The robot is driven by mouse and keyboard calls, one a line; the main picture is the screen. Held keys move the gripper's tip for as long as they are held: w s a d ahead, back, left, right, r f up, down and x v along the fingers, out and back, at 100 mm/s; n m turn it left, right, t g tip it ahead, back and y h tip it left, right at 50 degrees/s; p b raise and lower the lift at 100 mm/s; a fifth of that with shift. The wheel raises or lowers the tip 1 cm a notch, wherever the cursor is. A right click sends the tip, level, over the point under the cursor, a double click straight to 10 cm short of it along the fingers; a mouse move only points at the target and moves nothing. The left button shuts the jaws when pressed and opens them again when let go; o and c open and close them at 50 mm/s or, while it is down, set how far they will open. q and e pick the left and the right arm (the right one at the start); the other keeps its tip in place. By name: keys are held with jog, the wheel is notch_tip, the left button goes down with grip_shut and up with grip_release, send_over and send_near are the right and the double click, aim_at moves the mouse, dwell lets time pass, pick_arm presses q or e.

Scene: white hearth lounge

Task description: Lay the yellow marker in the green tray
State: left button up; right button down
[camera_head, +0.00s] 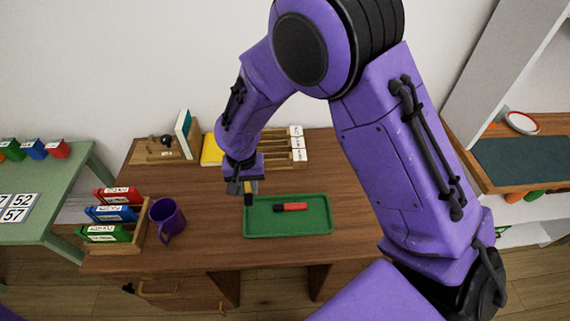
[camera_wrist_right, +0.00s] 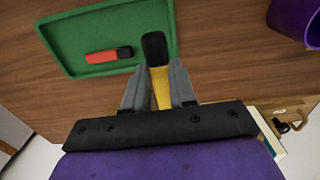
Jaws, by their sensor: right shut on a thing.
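The green tray (camera_head: 288,229) lies on the brown desk and also shows in the right wrist view (camera_wrist_right: 62,52). A red marker with a black cap (camera_head: 291,207) lies in it; it also shows in the right wrist view (camera_wrist_right: 104,56). My right gripper (camera_head: 243,187) is shut on the yellow marker (camera_wrist_right: 160,88), which has a black end (camera_wrist_right: 154,47). In the head view the marker (camera_head: 250,187) hangs at the tray's far left corner. Its height above the tray is hard to tell. My left gripper is not in view.
A purple mug (camera_head: 166,219) stands left of the tray, beside a wooden rack with red, blue and green boxes (camera_head: 110,214). A yellow book (camera_head: 212,150) and white-labelled blocks (camera_head: 298,144) are at the back. Bare desk lies between mug and tray.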

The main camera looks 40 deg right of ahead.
jog(key=s+d+f+m+p, duration=0.1)
jog(key=s+m+p, duration=0.25)
jog(key=m, duration=0.45)
pick_arm(q)
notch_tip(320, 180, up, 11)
jog(key=p, duration=0.5)
pick_arm(e)
jog(key=m, duration=1)
send_near(281, 225)
notch_tip(281, 225, down, 5)
jog(key=b, duration=0.6)
jog(key=shift+w+d, duration=0.1)
jog(key=shift+f+b, duration=0.35)
jog(key=shift+b, duration=0.2)
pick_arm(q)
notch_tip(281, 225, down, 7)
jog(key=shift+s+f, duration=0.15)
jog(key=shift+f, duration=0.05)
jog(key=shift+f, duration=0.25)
pick_arm(e)
jog(key=shift+f, duration=0.5)
